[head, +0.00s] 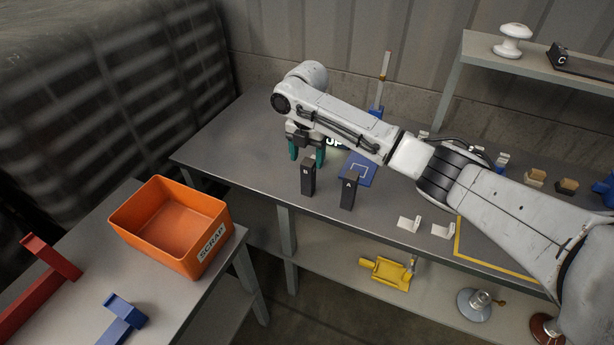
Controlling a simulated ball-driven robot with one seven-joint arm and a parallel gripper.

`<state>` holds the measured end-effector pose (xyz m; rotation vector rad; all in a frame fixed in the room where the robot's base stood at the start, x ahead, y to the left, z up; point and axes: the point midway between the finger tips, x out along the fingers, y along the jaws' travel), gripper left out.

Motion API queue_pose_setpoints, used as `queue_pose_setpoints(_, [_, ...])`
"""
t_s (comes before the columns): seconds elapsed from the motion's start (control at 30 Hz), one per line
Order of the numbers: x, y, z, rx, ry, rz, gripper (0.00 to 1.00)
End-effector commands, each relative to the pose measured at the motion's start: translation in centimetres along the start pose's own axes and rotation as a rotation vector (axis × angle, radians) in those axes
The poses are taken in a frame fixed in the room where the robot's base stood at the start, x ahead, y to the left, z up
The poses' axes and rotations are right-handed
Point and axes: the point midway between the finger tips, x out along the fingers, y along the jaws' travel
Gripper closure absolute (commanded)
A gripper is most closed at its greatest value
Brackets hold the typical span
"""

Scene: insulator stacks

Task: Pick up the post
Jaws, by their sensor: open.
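My gripper (306,158) has teal fingers and hangs pointing down over the grey workbench (225,150). Its fingers are apart, with nothing visible between them. I cannot tell for sure which thing is the post.
A blue mat (356,171) lies behind block A. An orange SCRAP bin (165,212) stands on a left table with red (50,256) and blue (122,318) brackets. Small white pieces (409,223) lie at right. A raised shelf (545,62) holds a white insulator (513,40).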

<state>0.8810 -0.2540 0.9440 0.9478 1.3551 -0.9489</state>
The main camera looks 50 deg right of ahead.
Motion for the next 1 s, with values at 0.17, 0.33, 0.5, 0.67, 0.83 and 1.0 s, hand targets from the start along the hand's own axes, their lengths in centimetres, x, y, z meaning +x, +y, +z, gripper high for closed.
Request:
queue_pose_setpoints(0.17, [1.5,-0.3,-0.1,0.002,0.001,-0.003,0.34])
queue_pose_setpoints(0.33, [4.1,-0.5,-0.3,0.002,0.001,-0.002,0.34])
queue_pose_setpoints(0.5, [5.3,-0.4,-0.3,0.001,0.000,0.000,0.34])
queue_pose_setpoints(0.67, [5.4,-0.4,-0.3,0.000,0.000,0.000,0.34])
queue_pose_setpoints(0.83, [5.3,-0.4,-0.3,0.001,0.000,0.000,0.46])
queue_pose_setpoints(1.0, [5.3,-0.4,-0.3,0.001,0.000,0.000,0.62])
